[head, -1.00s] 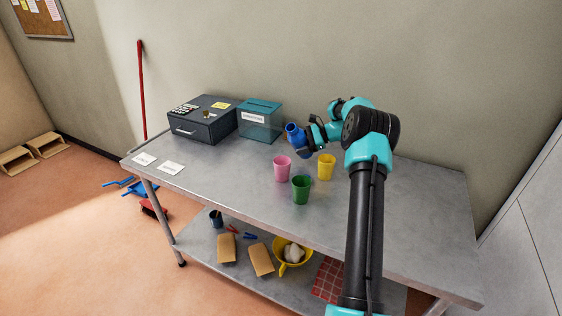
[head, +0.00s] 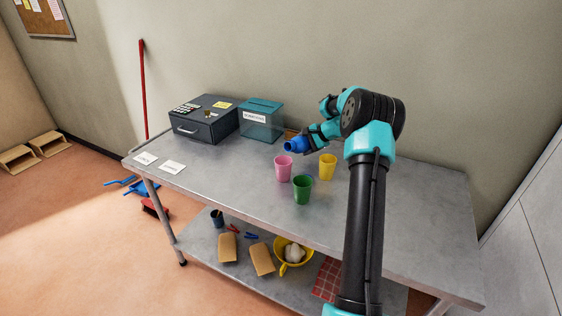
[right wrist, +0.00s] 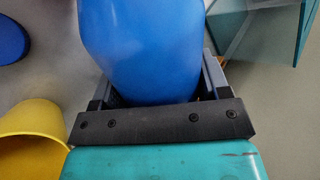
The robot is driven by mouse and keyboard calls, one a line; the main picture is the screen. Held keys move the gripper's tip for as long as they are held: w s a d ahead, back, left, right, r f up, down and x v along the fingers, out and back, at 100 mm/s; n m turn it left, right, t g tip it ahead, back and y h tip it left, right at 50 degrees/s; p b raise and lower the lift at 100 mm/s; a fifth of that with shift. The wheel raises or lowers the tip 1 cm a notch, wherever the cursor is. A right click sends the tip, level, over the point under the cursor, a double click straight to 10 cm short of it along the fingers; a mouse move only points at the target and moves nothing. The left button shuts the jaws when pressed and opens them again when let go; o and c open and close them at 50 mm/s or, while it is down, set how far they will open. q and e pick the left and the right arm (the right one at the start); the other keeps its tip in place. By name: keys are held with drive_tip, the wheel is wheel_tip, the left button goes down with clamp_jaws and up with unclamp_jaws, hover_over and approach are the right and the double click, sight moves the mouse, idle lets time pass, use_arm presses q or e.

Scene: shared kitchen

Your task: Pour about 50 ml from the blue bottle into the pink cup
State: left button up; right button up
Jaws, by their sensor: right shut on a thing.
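The blue bottle (head: 296,145) is tipped far over, its mouth facing left and slightly down in the head view. My right gripper (head: 309,139) is shut on it; the bottle's blue body also fills the top middle of the right wrist view (right wrist: 140,50), between the fingers. The pink cup (head: 283,171) stands upright on the table. In the head view the bottle's mouth appears just above the cup's rim; whether it is exactly over the opening I cannot tell. No stream of liquid can be made out, and the cup's contents are too small to see. My left gripper is not in view.
The green cup (head: 302,191) and yellow cup (head: 327,167) stand close to the pink one. A teal clear box (head: 262,130) and a dark safe (head: 205,128) stand at the back. Two white cards (head: 172,168) lie at the left. The table's right side is clear.

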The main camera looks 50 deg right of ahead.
drive_tip(key=shift+w+a+r, duration=0.1)
drive_tip(key=shift+a+r, duration=0.1)
drive_tip(key=shift+r, duration=0.15)
drive_tip(key=shift+a+r+n+h, duration=0.2)
drive_tip(key=shift+r+n+h, duration=0.2)
drive_tip(key=shift+r+h, duration=0.6)
drive_tip(key=shift+h, duration=0.1)
drive_tip(key=shift+r+n+h, duration=0.3)
drive_tip(key=shift+r+n, duration=0.1)
drive_tip(key=shift+d, duration=0.35)
drive_tip(key=shift+d+h+p, duration=0.1)
drive_tip(key=shift+h+p, duration=0.25)
drive_tip(key=shift+h, duration=0.05)
idle(1.4)
drive_tip(key=shift+s, duration=0.2)
